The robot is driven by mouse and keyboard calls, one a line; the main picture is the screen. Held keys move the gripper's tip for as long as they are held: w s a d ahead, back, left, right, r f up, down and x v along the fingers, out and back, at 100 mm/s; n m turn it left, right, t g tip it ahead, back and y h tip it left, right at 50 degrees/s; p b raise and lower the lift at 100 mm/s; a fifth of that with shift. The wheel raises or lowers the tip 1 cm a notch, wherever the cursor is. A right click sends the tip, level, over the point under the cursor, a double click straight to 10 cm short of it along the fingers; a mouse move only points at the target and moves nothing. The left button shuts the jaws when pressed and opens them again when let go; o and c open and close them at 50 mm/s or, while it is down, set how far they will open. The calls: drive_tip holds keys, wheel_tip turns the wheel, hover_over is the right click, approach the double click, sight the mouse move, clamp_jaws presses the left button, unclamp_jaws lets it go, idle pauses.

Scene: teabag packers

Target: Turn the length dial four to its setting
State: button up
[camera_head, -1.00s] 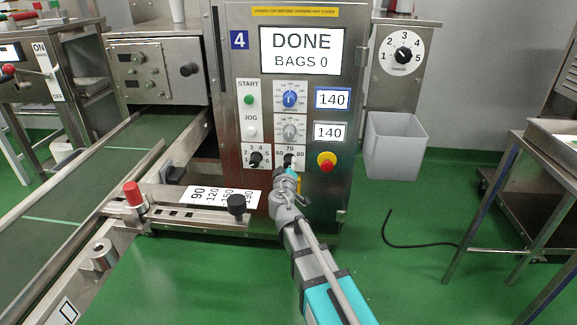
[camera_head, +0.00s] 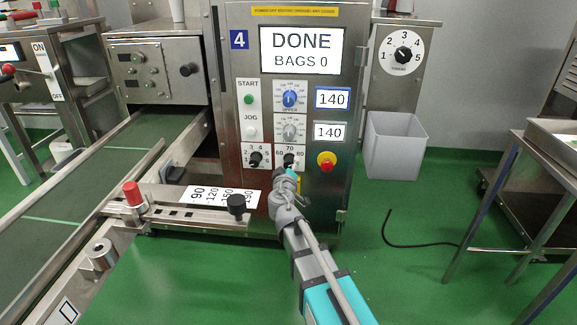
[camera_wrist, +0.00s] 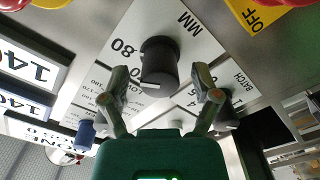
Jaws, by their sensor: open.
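The length dial four is a black knob (camera_head: 289,159) on a white plate marked 60, 70 and 80, low on the front of machine 4. In the wrist view the knob (camera_wrist: 158,63) is near the middle, beside the "80" and "MM" print. A pale mark shows on its near edge; its exact setting cannot be read. My gripper (camera_wrist: 160,80) is open, one finger on each side of the knob, with visible gaps and no clear contact. In the head view my gripper (camera_head: 288,172) is just below the dial and covers part of the plate.
The batch dial (camera_head: 255,159) is close at left; in the wrist view it shows behind the right finger. A red stop button (camera_head: 326,161) is close at right. A blue dial (camera_head: 289,99) and a grey dial (camera_head: 289,131) are above. A black clamp knob (camera_head: 237,205) stands at lower left.

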drive_tip(key=s, duration=1.1)
drive_tip(key=shift+s+a, duration=0.2)
drive_tip(key=shift+s, duration=0.15)
drive_tip(key=d+m+g+h+p, duration=0.6)
drive_tip(key=d+g+p, duration=0.15)
drive_tip(key=d, duration=0.85)
drive_tip(key=s+d+m+g+y+p, duration=0.2)
drive_tip(key=s+d+g+y+p, duration=0.5)
drive_tip(key=s+g+p, duration=0.5)
wheel_tip(320, 180, up, 38)
drive_tip(key=s+t+p, duration=0.1)
drive_tip(key=p, duration=3.6)
drive_tip(key=shift+t, duration=0.25)
drive_tip(key=shift+c, duration=0.3)
